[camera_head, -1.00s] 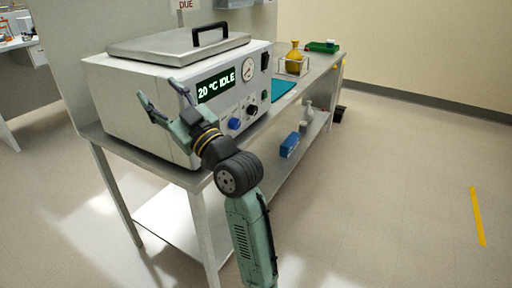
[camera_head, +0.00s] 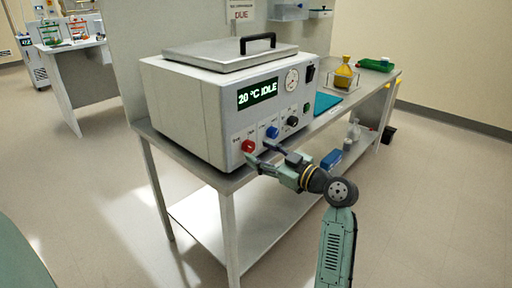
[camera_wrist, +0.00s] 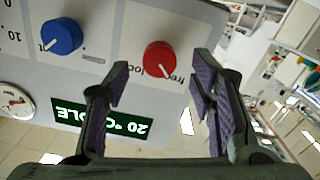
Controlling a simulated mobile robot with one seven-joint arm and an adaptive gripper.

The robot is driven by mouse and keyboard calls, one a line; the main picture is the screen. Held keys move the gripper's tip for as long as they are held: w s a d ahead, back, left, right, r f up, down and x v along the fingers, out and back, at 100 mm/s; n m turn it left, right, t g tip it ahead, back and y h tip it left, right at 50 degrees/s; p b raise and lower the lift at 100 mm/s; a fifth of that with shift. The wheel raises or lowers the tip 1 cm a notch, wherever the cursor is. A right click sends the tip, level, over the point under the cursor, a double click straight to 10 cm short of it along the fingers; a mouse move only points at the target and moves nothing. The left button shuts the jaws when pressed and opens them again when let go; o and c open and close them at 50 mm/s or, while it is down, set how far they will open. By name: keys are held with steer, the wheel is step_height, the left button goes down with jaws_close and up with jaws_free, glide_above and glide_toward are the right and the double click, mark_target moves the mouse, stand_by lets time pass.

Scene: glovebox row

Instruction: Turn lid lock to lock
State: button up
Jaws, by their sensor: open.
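The white bath unit (camera_head: 190,110) stands on the bench with its flat metal lid (camera_head: 225,56) closed on top. On its front, at the lower left, is a red knob (camera_head: 248,146). In the wrist view the red knob (camera_wrist: 160,59) lies beyond and between my fingertips, beside partly hidden labels that seem to read "free" and "lock". Its white mark points to the lower right, towards "free". My gripper (camera_head: 262,154) is open and empty, in front of the red knob. The wrist view shows both fingers of my gripper (camera_wrist: 162,70) apart; I see no contact.
A blue knob (camera_head: 272,132) and a black knob (camera_head: 292,121) sit right of the red one. A display (camera_head: 258,93) reads "20 °C IDLE", with a gauge (camera_head: 292,79) beside it. A yellow flask (camera_head: 343,74) stands farther along the bench.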

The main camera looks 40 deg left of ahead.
mark_target(248, 147)
steer(key=shift+w+a, duration=0.1)
steer(key=shift+a, duration=1.3)
steer(key=shift+c, duration=0.3)
steer(key=c, duration=1.1)
